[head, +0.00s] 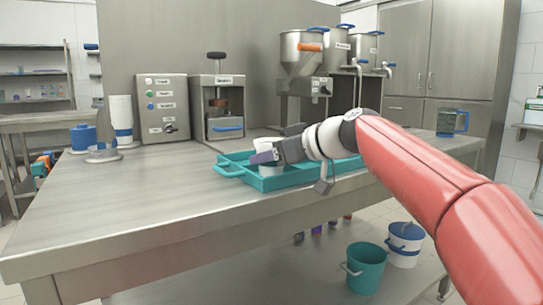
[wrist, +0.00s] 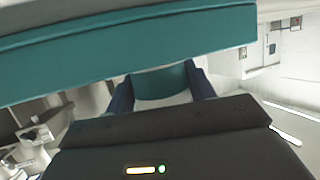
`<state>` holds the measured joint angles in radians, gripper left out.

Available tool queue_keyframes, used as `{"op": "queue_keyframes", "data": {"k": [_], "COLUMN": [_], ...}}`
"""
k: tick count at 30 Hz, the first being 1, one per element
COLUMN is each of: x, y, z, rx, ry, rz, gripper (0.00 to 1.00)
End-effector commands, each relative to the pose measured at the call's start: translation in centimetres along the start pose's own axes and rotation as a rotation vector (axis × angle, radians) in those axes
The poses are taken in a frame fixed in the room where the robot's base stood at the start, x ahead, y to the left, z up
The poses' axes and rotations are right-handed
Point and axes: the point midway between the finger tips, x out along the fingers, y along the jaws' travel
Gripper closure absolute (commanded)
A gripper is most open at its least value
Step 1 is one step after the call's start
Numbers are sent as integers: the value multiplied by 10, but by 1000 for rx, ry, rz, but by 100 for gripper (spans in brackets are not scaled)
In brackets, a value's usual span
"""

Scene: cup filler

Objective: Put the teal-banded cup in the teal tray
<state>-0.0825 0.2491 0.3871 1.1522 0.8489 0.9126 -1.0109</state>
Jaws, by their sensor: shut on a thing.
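The teal tray (head: 275,184) lies near the front edge of the steel table, and its wall crosses the top of the wrist view (wrist: 120,52). My gripper (head: 268,154) is over the tray's left part. It is shut on a white cup (head: 271,169), whose teal band (wrist: 160,80) shows between the dark blue fingers in the wrist view. The cup's lower end appears inside the tray outline, partly behind the front wall. I cannot tell whether it touches the tray floor.
A control box (head: 162,108), a press (head: 217,105) and steel hoppers (head: 303,52) stand behind the tray. White cups (head: 122,115) and a blue item (head: 83,138) stand at the back left. The table's left front (head: 120,205) is bare. Buckets (head: 366,267) stand below.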

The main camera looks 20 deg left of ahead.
Motion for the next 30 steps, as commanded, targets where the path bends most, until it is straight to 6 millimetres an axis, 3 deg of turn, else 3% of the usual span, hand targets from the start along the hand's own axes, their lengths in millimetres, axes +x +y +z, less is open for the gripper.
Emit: {"op": "queue_keyframes", "data": {"k": [5,6,11,21,30], "x": [1,1,1,-4,-52], "y": [0,0,0,0,1], "z": [2,2,2,2,3], "rx": [0,0,0,0,-1], "ry": [1,1,0,0,1], "rz": [0,0,0,1,4], "gripper": [70,42,21,21,21]}}
